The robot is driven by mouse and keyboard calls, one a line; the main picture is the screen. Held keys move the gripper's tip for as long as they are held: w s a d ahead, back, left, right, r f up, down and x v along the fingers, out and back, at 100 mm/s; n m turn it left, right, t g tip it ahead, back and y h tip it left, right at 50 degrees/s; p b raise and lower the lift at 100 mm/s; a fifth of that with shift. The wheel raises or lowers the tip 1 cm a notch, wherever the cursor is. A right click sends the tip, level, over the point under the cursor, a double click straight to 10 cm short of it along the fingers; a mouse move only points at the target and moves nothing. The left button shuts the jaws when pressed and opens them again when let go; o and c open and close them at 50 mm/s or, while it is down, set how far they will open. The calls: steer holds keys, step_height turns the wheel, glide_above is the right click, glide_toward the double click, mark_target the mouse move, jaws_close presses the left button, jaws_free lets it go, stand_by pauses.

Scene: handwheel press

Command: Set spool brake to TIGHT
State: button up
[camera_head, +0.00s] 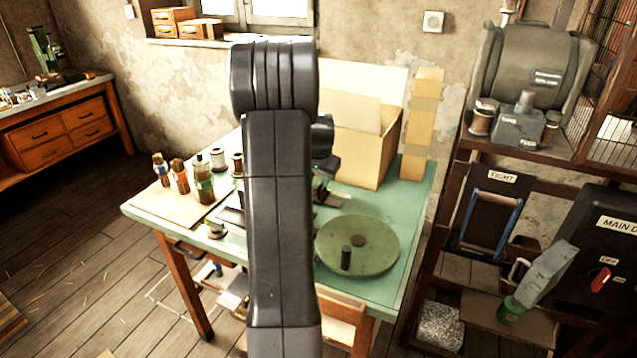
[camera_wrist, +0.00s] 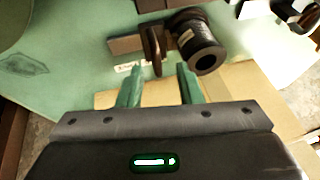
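In the wrist view, a dark brown spool (camera_wrist: 197,42) lies on its side on a brown mount beyond my gripper. Just left of it stands a thin brown disc or lever (camera_wrist: 154,50), seen nearly edge-on. A small white label (camera_wrist: 126,67) lies by its foot; its text is too small to read. My gripper (camera_wrist: 157,78) is open, its two green fingers apart, with the brown piece ahead of the gap; I cannot tell whether they touch it. In the head view my arm hides the gripper. A sign reading TIGHT (camera_head: 502,176) is on the right-hand rack.
The green table (camera_head: 407,213) bears a round green wheel with a knob (camera_head: 372,250), a cardboard box (camera_head: 365,150) and several bottles and spools at the left. A dark rack (camera_head: 447,200) with a grey machine (camera_head: 530,70) stands at the right.

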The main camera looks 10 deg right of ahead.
steer(key=v, duration=1)
steer(key=shift+r+b, duration=0.35)
steer(key=shift+s, duration=0.1)
steer(key=p+x, duration=0.1)
steer(key=x, duration=1.2)
steer(key=shift+f, duration=0.2)
steer(key=shift+d+f, duration=0.1)
steer(key=shift+f, duration=0.2)
steer(key=shift+s+d, duration=0.25)
steer(key=shift+d, duration=0.25)
steer(key=shift+r, duration=0.1)
